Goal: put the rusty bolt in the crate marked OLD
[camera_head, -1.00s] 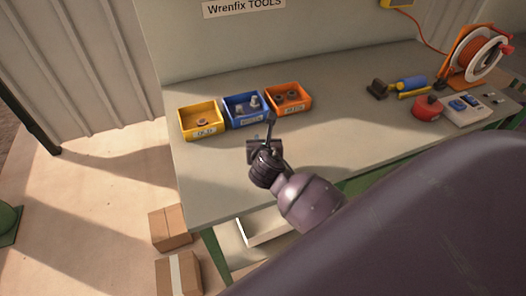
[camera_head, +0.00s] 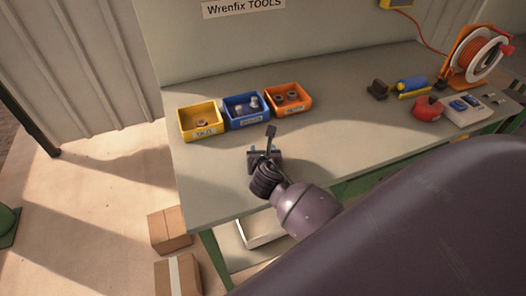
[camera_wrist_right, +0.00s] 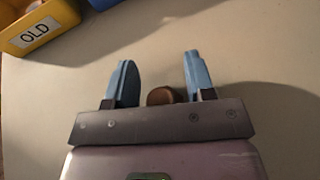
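A brown, rust-coloured round end (camera_wrist_right: 160,95), which looks like the rusty bolt, shows between my right gripper's fingers in the right wrist view. The rest of it is hidden behind the gripper body. My right gripper (camera_wrist_right: 158,76) has its two blue fingers apart, with a gap on each side of the brown piece. In the head view the right gripper (camera_head: 262,146) is over the bench in front of the crates; the bolt cannot be made out there. The yellow crate (camera_head: 187,127) is leftmost; its label reads OLD in the wrist view (camera_wrist_right: 64,17). My left gripper is not in view.
A blue crate (camera_head: 232,121) with bolts and an orange crate (camera_head: 303,105) with ring-like parts stand right of the yellow one on the bench (camera_head: 350,130). A cable reel (camera_head: 480,55) and tools lie at the right. The bench between is clear.

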